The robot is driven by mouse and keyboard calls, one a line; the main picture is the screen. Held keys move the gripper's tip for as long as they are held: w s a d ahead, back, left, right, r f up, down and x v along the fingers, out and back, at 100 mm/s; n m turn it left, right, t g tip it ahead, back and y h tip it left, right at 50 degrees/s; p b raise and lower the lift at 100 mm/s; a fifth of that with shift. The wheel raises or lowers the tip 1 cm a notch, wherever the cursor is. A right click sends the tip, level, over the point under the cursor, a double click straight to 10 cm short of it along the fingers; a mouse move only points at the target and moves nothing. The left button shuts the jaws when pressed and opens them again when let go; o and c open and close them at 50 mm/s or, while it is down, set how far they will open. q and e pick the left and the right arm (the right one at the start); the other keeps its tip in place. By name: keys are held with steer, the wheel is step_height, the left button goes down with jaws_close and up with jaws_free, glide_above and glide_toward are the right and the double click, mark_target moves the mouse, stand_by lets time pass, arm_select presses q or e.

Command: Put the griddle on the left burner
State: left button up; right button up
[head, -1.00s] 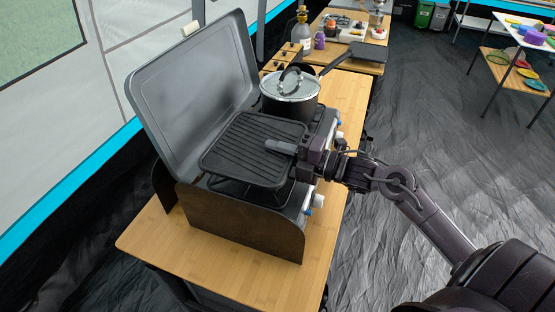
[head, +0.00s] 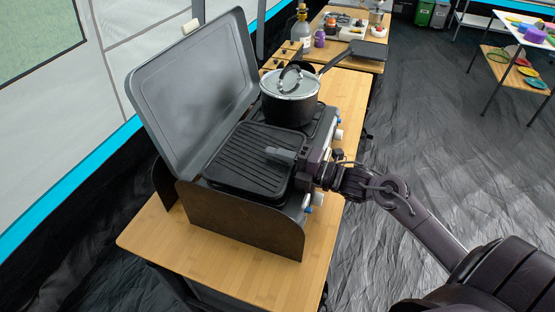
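The griddle (head: 248,160) is a dark, ribbed, square plate. It lies about level over the near burner of the grey camping stove, which is the left one as seen from the knob side. It appears to rest on the stove; its underside and the burner are hidden beneath it. My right gripper (head: 284,155) reaches in from the right and is closed on the griddle's right edge. One grey finger shows above the plate; the other is hidden below. My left gripper is out of view.
A lidded pot (head: 290,96) stands on the far burner, its handle pointing away. The stove's raised lid (head: 190,92) is behind the griddle. A windshield panel (head: 245,222) edges the near side. The wooden table (head: 207,252) has clear space in front. Another table (head: 362,66) stands beyond.

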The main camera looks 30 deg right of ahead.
steer(key=shift+r, duration=0.2)
steer(key=shift+s+d+f, duration=0.2)
steer(key=b+v, duration=0.2)
steer(key=v, duration=0.8)
steer(key=shift+s+d+r, duration=0.2)
steer(key=shift+s+d, duration=0.3)
steer(key=shift+s, duration=0.05)
